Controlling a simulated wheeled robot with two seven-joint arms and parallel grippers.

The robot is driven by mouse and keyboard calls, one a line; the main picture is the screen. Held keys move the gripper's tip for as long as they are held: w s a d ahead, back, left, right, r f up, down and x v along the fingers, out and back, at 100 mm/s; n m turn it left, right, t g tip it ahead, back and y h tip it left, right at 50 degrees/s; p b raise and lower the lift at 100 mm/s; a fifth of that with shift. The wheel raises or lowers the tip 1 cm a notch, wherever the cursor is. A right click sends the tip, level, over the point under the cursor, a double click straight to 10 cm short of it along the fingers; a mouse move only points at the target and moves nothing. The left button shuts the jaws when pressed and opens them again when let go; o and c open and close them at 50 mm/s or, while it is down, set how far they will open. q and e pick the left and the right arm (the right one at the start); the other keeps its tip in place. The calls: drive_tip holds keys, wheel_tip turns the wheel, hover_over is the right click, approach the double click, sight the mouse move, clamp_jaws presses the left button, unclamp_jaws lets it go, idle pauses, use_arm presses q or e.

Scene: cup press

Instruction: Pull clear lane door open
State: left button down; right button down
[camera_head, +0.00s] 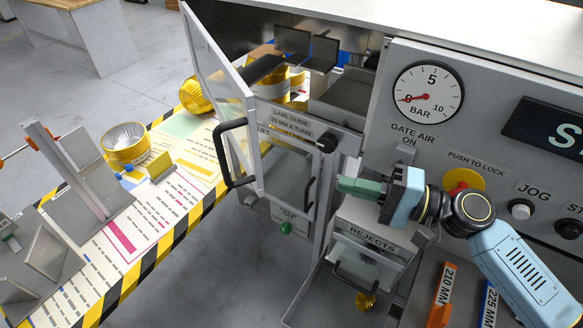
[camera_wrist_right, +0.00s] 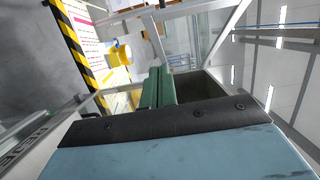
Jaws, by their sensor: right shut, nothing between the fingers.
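The clear lane door (camera_head: 214,62) is a see-through panel in a grey frame, standing swung out at an angle to the left of the machine opening. Its black bar handle (camera_head: 230,153) is on the door's near left side. My right gripper (camera_head: 343,186) has green fingers, shut and empty, in front of the machine above the rejects box. It is well to the right of the door handle and apart from it. The shut fingers (camera_wrist_right: 159,88) also show in the right wrist view. My left gripper is not in view.
The rejects box (camera_head: 372,238) stands below my right gripper, with an open tray beneath it. A black knob (camera_head: 327,142) sticks out by the lane guide label. At the left, a striped-edge table holds a gold cup (camera_head: 125,143) and grey metal fixtures (camera_head: 82,175).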

drive_tip(key=s+p+x, duration=0.1)
drive_tip(key=p+x, duration=0.1)
drive_tip(key=x, duration=0.4)
drive_tip(key=s+a+p+x, duration=0.1)
drive_tip(key=p+x, duration=0.1)
drive_tip(key=x, duration=0.4)
drive_tip(key=shift+s+a+p, duration=0.25)
drive_tip(key=shift+a+p, duration=0.1)
drive_tip(key=shift+a, duration=0.05)
drive_tip(key=shift+r, duration=0.1)
